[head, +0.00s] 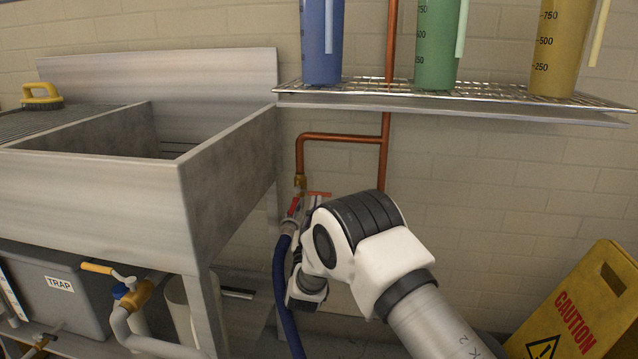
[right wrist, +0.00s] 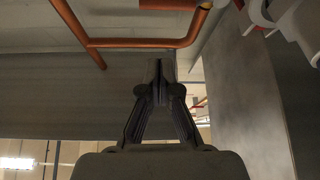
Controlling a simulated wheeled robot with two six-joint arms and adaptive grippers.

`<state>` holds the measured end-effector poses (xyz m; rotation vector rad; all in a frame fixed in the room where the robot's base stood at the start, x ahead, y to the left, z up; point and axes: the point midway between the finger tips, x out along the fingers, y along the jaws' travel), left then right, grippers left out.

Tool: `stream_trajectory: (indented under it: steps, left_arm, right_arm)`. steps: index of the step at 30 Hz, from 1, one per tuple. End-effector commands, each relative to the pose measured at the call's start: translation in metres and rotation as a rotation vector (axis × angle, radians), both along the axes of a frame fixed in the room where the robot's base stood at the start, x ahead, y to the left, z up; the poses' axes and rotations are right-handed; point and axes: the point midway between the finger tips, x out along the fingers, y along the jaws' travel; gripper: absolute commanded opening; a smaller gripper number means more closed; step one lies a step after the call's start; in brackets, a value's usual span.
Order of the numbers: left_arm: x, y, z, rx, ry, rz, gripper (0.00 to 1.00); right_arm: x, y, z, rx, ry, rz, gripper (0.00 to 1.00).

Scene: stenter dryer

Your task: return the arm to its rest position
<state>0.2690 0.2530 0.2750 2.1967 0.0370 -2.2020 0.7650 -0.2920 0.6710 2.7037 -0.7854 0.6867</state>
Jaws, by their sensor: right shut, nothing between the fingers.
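My right arm (head: 365,245) comes in from the lower right in the head view, its wrist bent beside the copper pipe and hose under the shelf. My right gripper (right wrist: 158,85) shows in the right wrist view with its fingers shut together and nothing between them. In the head view the gripper is mostly hidden behind my wrist, so its exact gap to the valve and hose cannot be told. My left gripper is not in view.
A steel sink (head: 95,190) stands left. A copper pipe (head: 340,137) runs down to a valve with a red handle (head: 293,206) and blue hose (head: 281,290). A wire shelf (head: 480,98) with measuring jugs hangs above. A yellow caution sign (head: 590,300) stands right.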

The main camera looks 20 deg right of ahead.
Motion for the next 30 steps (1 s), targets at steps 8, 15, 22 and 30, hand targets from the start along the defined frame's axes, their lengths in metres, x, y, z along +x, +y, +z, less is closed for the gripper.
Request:
stream_trajectory:
  steps: [8, 15, 22, 30]
  left_arm:
    - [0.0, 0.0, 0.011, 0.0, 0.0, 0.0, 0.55]
    - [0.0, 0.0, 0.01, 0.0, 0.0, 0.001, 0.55]
    - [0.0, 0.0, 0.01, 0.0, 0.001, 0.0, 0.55]
    - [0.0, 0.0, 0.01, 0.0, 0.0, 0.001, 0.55]
  right_arm:
    - [-0.024, 0.017, -0.016, 0.0, -0.002, 0.001, 0.0]
    - [-0.034, -0.002, -0.057, 0.006, 0.074, -0.028, 0.0]
    - [-0.111, -0.026, -0.219, 0.071, 0.603, 0.065, 0.0]
    - [-0.282, -0.007, -0.362, 0.338, 1.293, 0.211, 0.0]
